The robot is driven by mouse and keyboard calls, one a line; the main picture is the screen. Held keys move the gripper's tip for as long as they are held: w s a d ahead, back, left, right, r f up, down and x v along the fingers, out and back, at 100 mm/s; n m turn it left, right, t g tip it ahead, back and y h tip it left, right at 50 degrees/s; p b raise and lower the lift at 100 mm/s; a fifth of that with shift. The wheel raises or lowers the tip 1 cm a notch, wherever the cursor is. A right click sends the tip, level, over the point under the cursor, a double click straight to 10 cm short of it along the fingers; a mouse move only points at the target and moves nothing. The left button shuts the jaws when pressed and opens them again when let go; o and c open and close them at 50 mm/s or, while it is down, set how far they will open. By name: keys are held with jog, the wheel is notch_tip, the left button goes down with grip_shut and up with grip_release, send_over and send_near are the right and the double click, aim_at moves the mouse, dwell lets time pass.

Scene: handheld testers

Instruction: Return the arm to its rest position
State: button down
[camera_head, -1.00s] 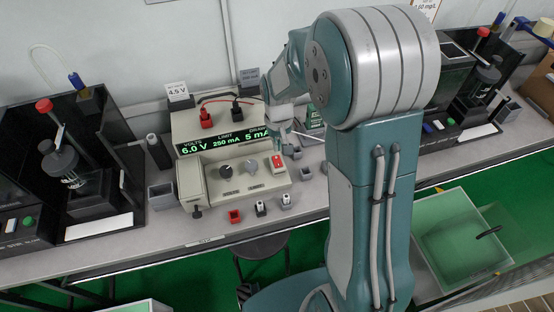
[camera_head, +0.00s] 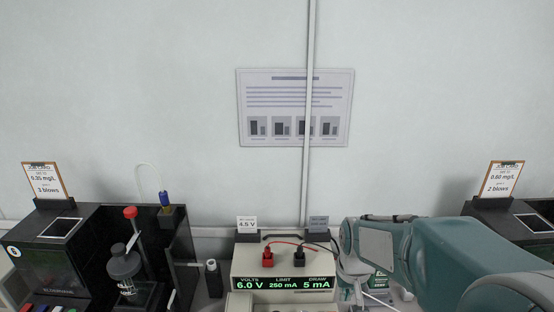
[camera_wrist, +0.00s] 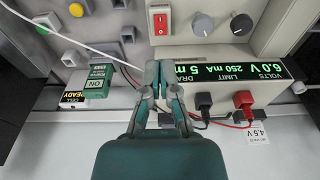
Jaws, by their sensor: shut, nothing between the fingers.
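My gripper (camera_wrist: 160,80) shows in the wrist view with its fingertips together and nothing between them. It hangs in front of the power supply (camera_wrist: 225,60), near the red rocker switch (camera_wrist: 159,20), and no touch is visible. In the head view my arm reaches in from the lower right, and the gripper is mostly cut off at the bottom edge beside the power supply (camera_head: 278,269). The supply's display (camera_head: 283,284) reads 6.0 V, 250 mA, 5 mA.
Red (camera_head: 267,257) and black (camera_head: 299,257) plugs with leads stand on the supply. A black tester bay (camera_head: 120,250) is at left, another (camera_head: 510,215) at right. A green ON box (camera_wrist: 98,82) and a CELL READY box (camera_wrist: 74,88) sit nearby.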

jog(key=s+r+t, duration=0.4)
jog(key=s+r, duration=0.7)
jog(key=s, duration=0.6)
jog(key=shift+r, duration=0.2)
